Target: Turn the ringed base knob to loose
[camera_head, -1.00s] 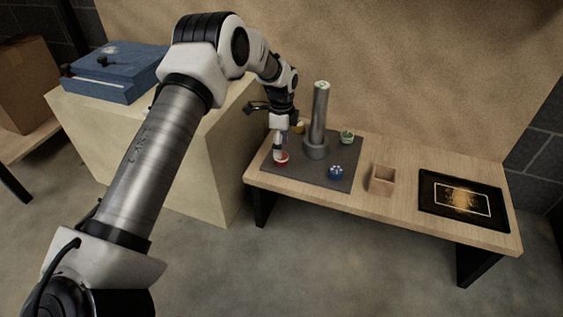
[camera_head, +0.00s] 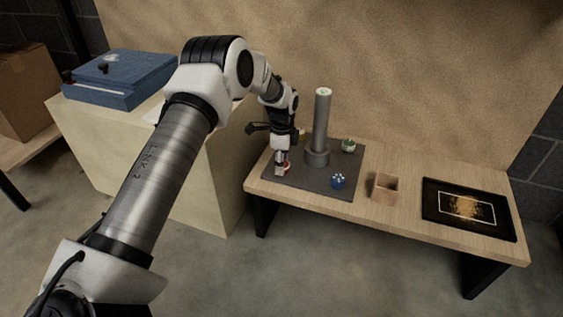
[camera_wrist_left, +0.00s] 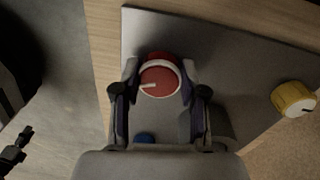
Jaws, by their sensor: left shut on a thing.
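The ringed base knob (camera_wrist_left: 160,79) is red with a white ring and a white pointer line, which points left in the left wrist view. In the head view, the knob (camera_head: 288,167) sits at the front left of a dark grey base plate (camera_head: 310,183) and is mostly covered by my gripper. My left gripper (camera_wrist_left: 158,90) is shut on the red knob, one finger on each side. In the head view, the gripper (camera_head: 282,167) points down onto it.
A grey post (camera_head: 321,125) rises from the plate. Around it sit a yellow knob (camera_wrist_left: 295,98), a blue knob (camera_head: 338,181) and a green knob (camera_head: 348,146). A small wooden box (camera_head: 383,187) and a black tray (camera_head: 432,210) stand right on the bench.

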